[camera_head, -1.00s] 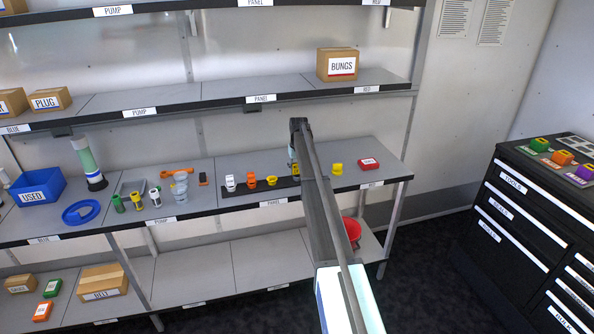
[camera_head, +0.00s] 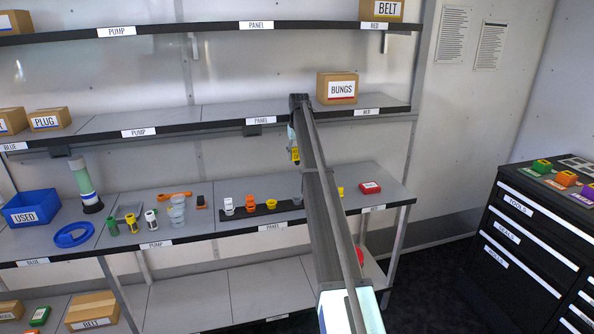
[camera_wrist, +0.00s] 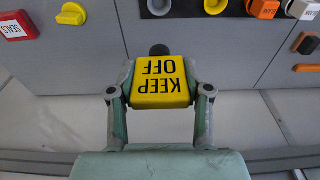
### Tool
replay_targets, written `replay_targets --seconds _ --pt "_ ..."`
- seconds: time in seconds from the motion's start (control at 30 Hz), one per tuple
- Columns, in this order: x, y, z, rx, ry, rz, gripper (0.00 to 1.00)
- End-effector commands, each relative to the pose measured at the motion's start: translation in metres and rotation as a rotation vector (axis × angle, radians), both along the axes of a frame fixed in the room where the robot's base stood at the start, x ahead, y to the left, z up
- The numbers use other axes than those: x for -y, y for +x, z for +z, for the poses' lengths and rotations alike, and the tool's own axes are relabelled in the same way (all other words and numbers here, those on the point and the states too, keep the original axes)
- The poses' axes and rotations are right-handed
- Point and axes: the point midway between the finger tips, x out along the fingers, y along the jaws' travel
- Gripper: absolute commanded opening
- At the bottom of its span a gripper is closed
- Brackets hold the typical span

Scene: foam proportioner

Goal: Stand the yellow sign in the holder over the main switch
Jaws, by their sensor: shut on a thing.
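My gripper (camera_wrist: 160,95) is shut on the yellow sign (camera_wrist: 160,82), which reads "KEEP OFF" upside down in the wrist view. In the head view, my gripper (camera_head: 294,146) and the sign (camera_head: 295,156) are in the air above the panel shelf, partly hidden by my arm. A black strip (camera_head: 240,211) below carries a white, an orange, a yellow and a grey (camera_head: 297,201) fitting. I cannot tell which is the main switch, and I cannot make out the holder. A dark round thing (camera_wrist: 159,50) shows just beyond the sign.
A yellow knob (camera_wrist: 71,14) and a red "SEALS" box (camera_wrist: 18,25) are on the shelf. The upper shelf's edge (camera_head: 210,127) and the "BUNGS" box (camera_head: 337,88) are close to my arm. Clear pump parts (camera_head: 177,210) and a blue bin (camera_head: 32,207) are further left.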

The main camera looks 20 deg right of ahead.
Motion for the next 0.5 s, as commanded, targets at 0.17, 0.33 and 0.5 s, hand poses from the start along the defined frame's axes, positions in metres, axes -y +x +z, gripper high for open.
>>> replay_targets --seconds 0.17,0.33,0.5 --pt "0.000 0.001 0.019 0.001 0.000 0.000 0.20" --pt "0.000 0.000 0.040 0.001 0.000 0.000 0.20" --pt "0.000 0.000 0.058 0.001 0.000 0.000 0.20"
